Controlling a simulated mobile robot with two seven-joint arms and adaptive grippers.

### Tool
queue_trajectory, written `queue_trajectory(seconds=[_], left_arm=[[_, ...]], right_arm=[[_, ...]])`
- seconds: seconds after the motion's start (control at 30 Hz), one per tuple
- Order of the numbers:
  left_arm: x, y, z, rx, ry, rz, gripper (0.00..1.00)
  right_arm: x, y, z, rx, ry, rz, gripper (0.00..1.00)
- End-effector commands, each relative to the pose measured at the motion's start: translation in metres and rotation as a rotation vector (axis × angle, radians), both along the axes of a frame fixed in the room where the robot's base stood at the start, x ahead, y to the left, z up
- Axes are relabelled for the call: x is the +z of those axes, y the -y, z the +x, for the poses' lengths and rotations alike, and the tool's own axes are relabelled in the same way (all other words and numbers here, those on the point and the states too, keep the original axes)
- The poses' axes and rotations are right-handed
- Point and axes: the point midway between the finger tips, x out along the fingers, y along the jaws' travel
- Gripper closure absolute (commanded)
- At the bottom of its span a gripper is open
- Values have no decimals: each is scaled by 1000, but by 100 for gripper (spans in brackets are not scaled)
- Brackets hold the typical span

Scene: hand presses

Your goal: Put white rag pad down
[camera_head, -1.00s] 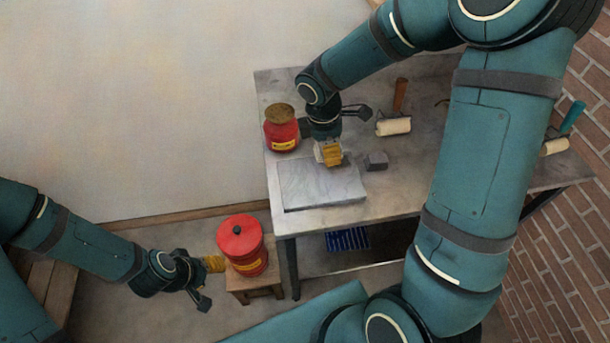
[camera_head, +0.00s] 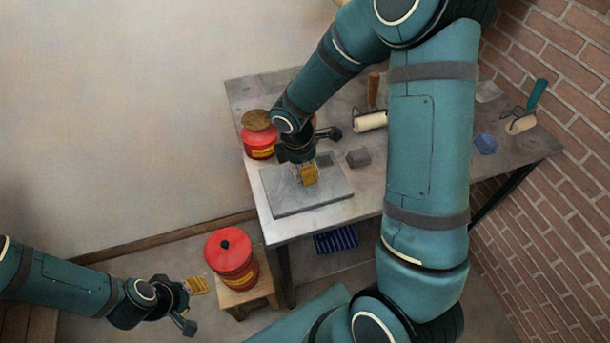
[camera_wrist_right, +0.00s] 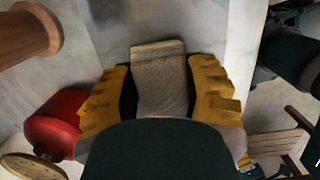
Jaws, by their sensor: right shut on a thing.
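In the right wrist view the white rag pad (camera_wrist_right: 160,82), pale and woven, sits between the yellow fingers of my right gripper (camera_wrist_right: 162,88). In the head view my right gripper (camera_head: 306,174) points down over the flat grey slab (camera_head: 318,197) on the table, shut on the pad. The pad is mostly hidden there. I cannot tell whether it touches the slab. My left gripper (camera_head: 196,286) is at lower left, off the table and beside the red can (camera_head: 230,253). Its finger gap is not clear.
The red can stands on a wooden stool (camera_head: 240,302). A red pot with a brown lid (camera_head: 258,138) stands left of my right wrist. A grey block (camera_head: 358,158), a cream roller (camera_head: 370,121), a blue block (camera_head: 485,144) and a green-handled roller (camera_head: 525,120) lie on the table (camera_head: 300,228).

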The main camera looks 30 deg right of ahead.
Motion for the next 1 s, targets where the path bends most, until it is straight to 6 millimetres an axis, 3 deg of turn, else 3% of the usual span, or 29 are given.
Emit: queue_trajectory(seconds=[0.2, 0.6, 0.63, 0.7, 1.0], left_arm=[[-8, 0, -2, -4, -5, -1, 53], [-11, 1, -3, -6, -7, -2, 53], [-10, 1, -3, -5, -8, -2, 53], [-10, 1, -3, -5, -8, -2, 53], [-9, 0, -3, -5, -7, -2, 53]], right_arm=[[-29, 0, -1, 1, -3, -1, 86], [-33, 0, 0, 0, -1, -1, 86], [-32, 0, 0, 0, -1, -1, 39], [-32, 0, 0, 0, -1, -1, 23], [-31, 0, 0, 0, -1, -1, 23]])
